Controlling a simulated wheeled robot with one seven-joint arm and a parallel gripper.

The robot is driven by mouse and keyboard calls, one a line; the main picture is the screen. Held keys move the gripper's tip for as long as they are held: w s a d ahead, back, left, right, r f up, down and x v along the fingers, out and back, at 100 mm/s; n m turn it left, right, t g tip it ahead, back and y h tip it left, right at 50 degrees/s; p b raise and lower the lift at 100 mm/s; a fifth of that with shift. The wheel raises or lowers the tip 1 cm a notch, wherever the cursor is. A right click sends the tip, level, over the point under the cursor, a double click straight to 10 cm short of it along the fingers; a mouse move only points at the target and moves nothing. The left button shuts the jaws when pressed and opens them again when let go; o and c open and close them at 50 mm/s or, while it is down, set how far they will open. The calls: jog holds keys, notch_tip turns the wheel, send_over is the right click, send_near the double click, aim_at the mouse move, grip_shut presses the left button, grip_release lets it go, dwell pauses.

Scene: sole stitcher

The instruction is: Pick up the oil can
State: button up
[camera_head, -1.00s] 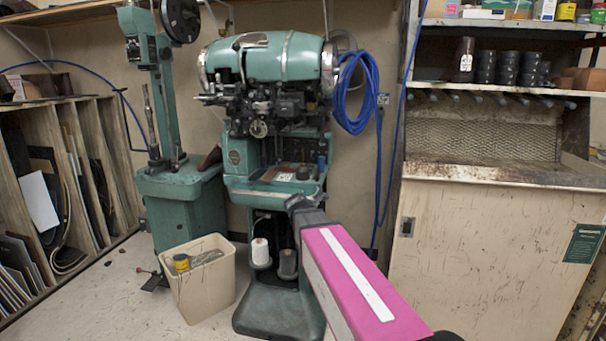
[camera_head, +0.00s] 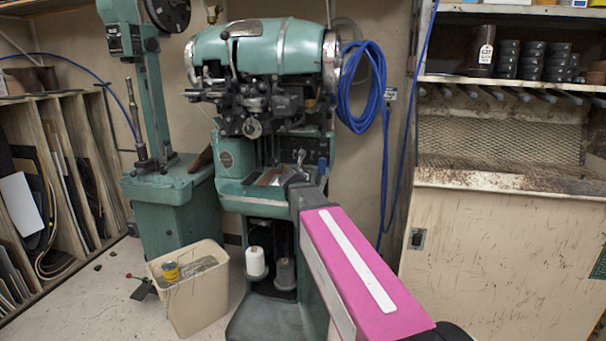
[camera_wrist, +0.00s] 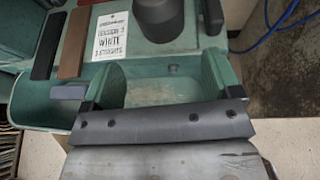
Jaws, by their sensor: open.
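A dark grey, round-based object (camera_wrist: 155,18), probably the oil can, stands on the green stitcher's tray at the top of the wrist view, its upper part cut off. In the head view a small pale, spout-like shape (camera_head: 300,157) rises from the same tray, just beyond my gripper (camera_head: 292,177).
A white card (camera_wrist: 111,36) lies on the tray beside brown and dark bars (camera_wrist: 70,45). The green stitching machine (camera_head: 265,55) rises above the tray. Blue cable coils (camera_head: 362,90) hang at its right. A cream bin (camera_head: 195,298) stands on the floor at left.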

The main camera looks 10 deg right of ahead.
jog(key=x, duration=0.6)
jog(key=shift+w+r, duration=0.2)
jog(key=x, duration=0.5)
jog(key=shift+w+d+r, duration=0.15)
jog(key=shift+d+r, duration=0.1)
jog(key=shift+r, duration=0.1)
jog(key=c, duration=0.6)
